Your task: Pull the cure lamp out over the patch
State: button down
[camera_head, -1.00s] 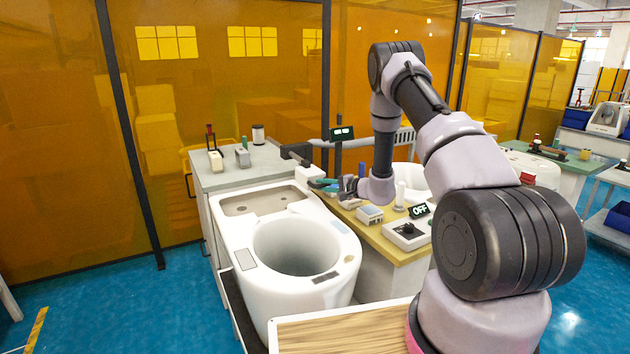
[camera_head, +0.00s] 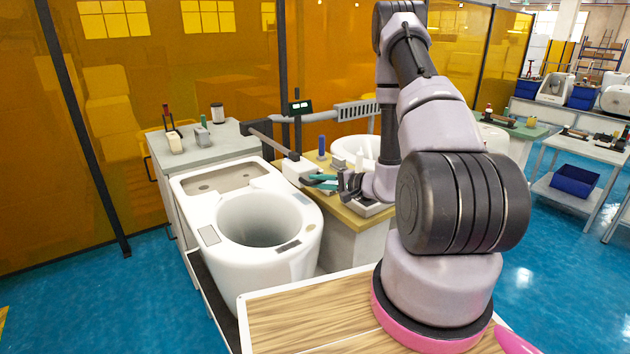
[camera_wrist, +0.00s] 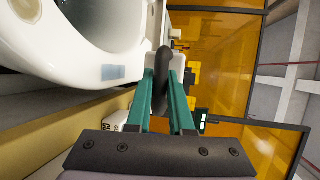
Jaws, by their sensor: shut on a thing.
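My gripper (camera_wrist: 162,78) is shut on a dark grey rounded handle (camera_wrist: 162,62), between its two teal fingers in the wrist view. In the head view my gripper (camera_head: 316,181) is beside the white lamp head (camera_head: 297,170). A dark bar (camera_head: 268,139) runs from the back left to that head, which I take for the cure lamp. The white toilet (camera_head: 256,272) stands left of it. A grey rectangle (camera_head: 289,246) lies on its near right rim, likely the patch. A blue-grey rectangle (camera_wrist: 114,72) on the rim shows in the wrist view. The grasp itself is small in the head view.
A yellow-topped bench (camera_head: 350,222) stands under my gripper, with a white basin (camera_head: 352,148) behind. A grey cabinet (camera_head: 218,149) with small items stands at the back left. A wood-topped surface (camera_head: 300,315) is nearest. Amber screens (camera_head: 130,130) close the back.

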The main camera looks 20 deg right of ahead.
jog(key=c, duration=0.8)
grip_release()
jog(key=shift+d, duration=0.1)
jog(key=v, duration=1)
jog(key=shift+s+d, duration=0.2)
jog(key=shift+s, duration=0.05)
